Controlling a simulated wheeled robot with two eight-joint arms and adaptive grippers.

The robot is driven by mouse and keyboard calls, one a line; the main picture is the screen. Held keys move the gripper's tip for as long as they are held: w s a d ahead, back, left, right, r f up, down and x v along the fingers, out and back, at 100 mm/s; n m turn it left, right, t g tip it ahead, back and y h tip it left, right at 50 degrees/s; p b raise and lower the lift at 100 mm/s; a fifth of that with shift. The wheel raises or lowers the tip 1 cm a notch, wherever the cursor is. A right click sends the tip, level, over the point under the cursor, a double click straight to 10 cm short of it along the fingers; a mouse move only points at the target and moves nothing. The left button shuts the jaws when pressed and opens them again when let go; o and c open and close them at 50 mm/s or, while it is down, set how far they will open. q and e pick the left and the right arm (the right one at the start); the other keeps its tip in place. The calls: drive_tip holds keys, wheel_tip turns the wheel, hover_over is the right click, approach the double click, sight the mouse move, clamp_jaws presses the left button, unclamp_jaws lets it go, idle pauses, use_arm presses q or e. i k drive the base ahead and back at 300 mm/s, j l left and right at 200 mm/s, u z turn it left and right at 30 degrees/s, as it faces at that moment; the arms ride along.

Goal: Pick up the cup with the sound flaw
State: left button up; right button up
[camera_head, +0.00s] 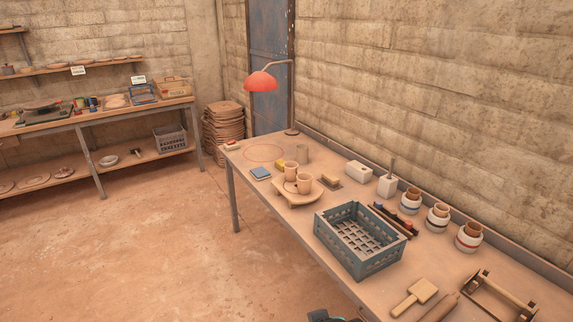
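Two tan clay cups stand on a low round wooden board (298,197) on the workbench. One cup (290,171) is at the back left of the board, and the other cup (304,184) is in front of it to the right. They look alike from here, and I cannot see a flaw that tells them apart. Neither of my grippers shows clearly. Only a small dark piece of my own arm shows at the bottom edge, well in front of the cups.
A blue-grey crate (336,221) stands right of the board. Banded jars (437,217) line the wall side. A red lamp (260,82) hangs over the bench's far end, above a red circle (263,152).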

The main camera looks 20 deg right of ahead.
sight(304, 184)
drive_tip(key=i+j, duration=0.1)
drive_tip(key=i, duration=1)
drive_tip(key=l+z, duration=0.05)
drive_tip(key=l, duration=0.05)
